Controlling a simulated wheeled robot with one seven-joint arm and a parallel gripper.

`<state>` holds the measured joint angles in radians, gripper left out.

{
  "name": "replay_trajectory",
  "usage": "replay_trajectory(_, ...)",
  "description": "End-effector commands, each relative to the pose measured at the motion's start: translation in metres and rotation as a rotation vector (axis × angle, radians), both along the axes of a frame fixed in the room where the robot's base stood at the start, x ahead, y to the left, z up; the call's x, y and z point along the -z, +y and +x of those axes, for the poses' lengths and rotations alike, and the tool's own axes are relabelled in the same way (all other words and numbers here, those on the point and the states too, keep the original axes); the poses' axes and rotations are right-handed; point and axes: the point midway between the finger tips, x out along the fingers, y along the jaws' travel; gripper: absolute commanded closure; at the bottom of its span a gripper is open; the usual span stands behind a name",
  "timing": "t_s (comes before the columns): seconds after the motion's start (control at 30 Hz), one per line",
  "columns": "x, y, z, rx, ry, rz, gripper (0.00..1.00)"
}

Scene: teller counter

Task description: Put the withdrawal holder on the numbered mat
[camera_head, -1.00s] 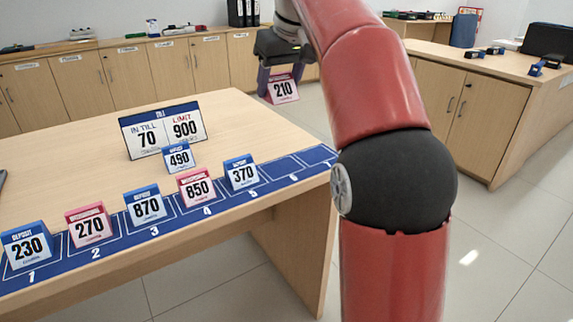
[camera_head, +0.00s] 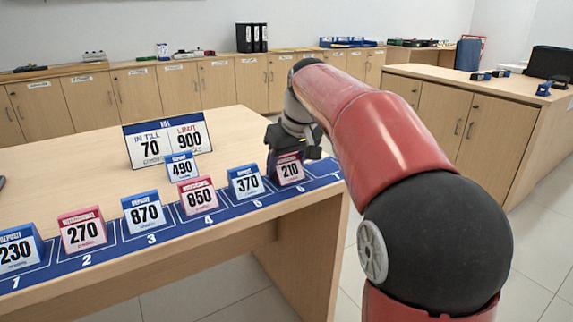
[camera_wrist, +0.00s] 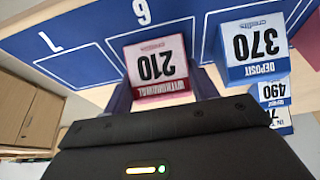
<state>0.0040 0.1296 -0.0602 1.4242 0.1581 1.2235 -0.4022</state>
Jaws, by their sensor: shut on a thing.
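The pink-red withdrawal holder (camera_head: 289,170), marked 210, is between the fingers of my gripper (camera_head: 288,158). My gripper is shut on it. The blue numbered mat (camera_head: 181,231) runs along the counter's front edge. The holder is upright at space 6, to the right of the blue deposit holder (camera_head: 246,183) marked 370. In the wrist view the withdrawal holder (camera_wrist: 158,66) lies over space 6, with one finger on each side. I cannot tell whether its base touches the mat. Space 7 (camera_wrist: 68,55) is empty beside it.
Holders 230 (camera_head: 18,250), 270 (camera_head: 83,231), 870 (camera_head: 144,213) and 850 (camera_head: 197,197) stand on the mat to the left. Blue holder 490 (camera_head: 181,167) stands behind the mat, before the till sign (camera_head: 167,141). The counter's right end is close.

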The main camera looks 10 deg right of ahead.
Motion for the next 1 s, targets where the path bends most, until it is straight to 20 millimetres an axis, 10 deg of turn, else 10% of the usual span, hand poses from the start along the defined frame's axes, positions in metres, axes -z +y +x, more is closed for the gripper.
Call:
replay_trajectory(0.27, 0.002, 0.000, 0.000, 0.000, 0.000, 0.000, 0.65)
replay_trajectory(0.3, 0.003, 0.000, 0.000, 0.000, 0.000, 0.000, 0.41)
replay_trajectory(0.47, 0.002, 0.000, 0.000, 0.000, 0.000, 0.000, 0.20)
replay_trajectory(1.0, -0.032, -0.004, -0.011, 0.001, -0.004, -0.001, 0.20)
